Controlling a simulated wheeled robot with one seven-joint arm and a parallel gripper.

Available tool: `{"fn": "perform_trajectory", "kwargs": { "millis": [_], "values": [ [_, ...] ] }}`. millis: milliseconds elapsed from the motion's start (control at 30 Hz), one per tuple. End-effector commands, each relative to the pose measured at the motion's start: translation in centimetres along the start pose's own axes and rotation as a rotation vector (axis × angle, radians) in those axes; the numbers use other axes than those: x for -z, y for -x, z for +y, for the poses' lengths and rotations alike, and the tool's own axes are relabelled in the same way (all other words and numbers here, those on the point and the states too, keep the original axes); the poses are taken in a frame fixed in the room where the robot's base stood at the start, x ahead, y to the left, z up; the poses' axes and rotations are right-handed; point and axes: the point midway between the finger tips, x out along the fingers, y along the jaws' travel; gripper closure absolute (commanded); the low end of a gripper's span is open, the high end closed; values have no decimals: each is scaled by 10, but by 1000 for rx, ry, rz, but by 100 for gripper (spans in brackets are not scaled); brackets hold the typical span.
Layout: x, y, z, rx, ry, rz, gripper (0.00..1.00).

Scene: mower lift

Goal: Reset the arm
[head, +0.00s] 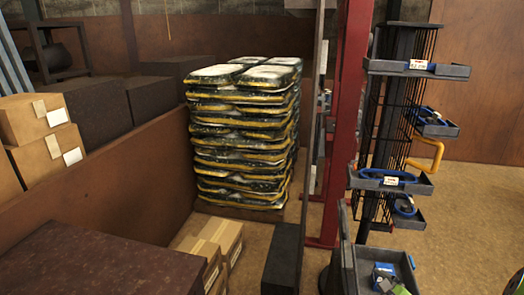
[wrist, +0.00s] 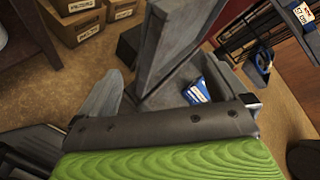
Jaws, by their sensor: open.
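In the wrist view, dark parts of my open gripper (wrist: 163,115) show at the lower left and right edges. Between them, close to the camera, is a dark grey bar (wrist: 165,125) with bolt heads along it. A bright green rippled surface (wrist: 170,163) lies just below the bar. I cannot tell whether the jaws touch either one. In the head view I cannot make out my gripper clearly.
A rack of grey trays (head: 418,68) stands at right beside a red post (head: 349,120). A low tray (wrist: 228,78) holds a blue pack (wrist: 196,91). Stacked bags (head: 243,135), brown boxes (head: 45,130) and dark blocks fill the left. Floor is open at far right.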

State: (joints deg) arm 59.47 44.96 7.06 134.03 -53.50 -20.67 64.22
Motion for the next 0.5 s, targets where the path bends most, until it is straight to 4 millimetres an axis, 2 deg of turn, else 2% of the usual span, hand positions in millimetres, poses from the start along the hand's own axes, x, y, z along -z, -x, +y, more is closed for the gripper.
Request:
{"fn": "perform_trajectory", "kwargs": {
  "millis": [33, 167, 200, 267, 400, 500],
  "values": [
    [-20, 1, 5, -50, 119, -11, 0],
    [-72, 12, 28, -217, 512, -31, 0],
    [-90, 20, 37, -275, 660, -40, 0],
    [-113, 35, 51, -361, 888, -47, 0],
    [-155, 84, 76, -527, 1368, -54, 0],
    [-174, 126, 89, -609, 1648, -50, 0]
  ]
}}
